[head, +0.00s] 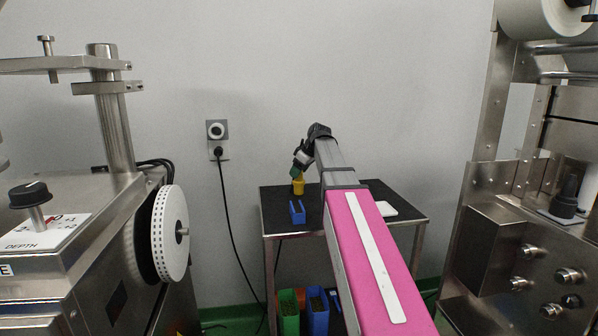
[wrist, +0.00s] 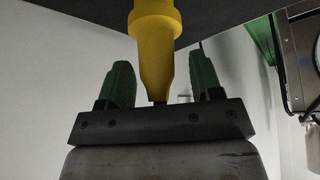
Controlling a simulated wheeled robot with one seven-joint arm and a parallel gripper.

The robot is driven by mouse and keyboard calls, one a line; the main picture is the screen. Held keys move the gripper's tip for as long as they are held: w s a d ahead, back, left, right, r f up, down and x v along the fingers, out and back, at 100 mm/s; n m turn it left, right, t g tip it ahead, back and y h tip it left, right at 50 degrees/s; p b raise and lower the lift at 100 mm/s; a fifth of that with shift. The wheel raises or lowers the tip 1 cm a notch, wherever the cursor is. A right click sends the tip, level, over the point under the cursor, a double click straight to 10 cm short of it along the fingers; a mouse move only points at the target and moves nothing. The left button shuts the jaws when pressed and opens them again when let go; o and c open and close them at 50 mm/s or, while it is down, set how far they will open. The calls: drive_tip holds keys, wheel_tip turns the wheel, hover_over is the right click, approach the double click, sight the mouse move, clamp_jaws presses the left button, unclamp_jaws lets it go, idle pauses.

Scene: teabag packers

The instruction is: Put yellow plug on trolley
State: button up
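The yellow plug (head: 298,187) shows in the head view at the trolley's black top (head: 272,212), towards its back left. In the wrist view the yellow plug (wrist: 157,60) has its narrow end towards my gripper and its wider part by the dark surface. I cannot tell for sure whether it rests on the top. My gripper (wrist: 162,82) has its two green fingers on either side of the plug, with a visible gap on each side. It is open. In the head view my gripper (head: 299,168) is right above the plug.
A blue holder (head: 297,212) stands in front of the plug and a white flat item (head: 386,209) lies to the right on the trolley. Green (head: 288,308) and blue (head: 317,310) bins sit below. Steel machines flank both sides. A cable hangs from a wall socket (head: 219,151).

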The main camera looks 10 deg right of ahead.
drive_tip(key=shift+r, duration=0.1)
drive_tip(key=v, duration=1.2)
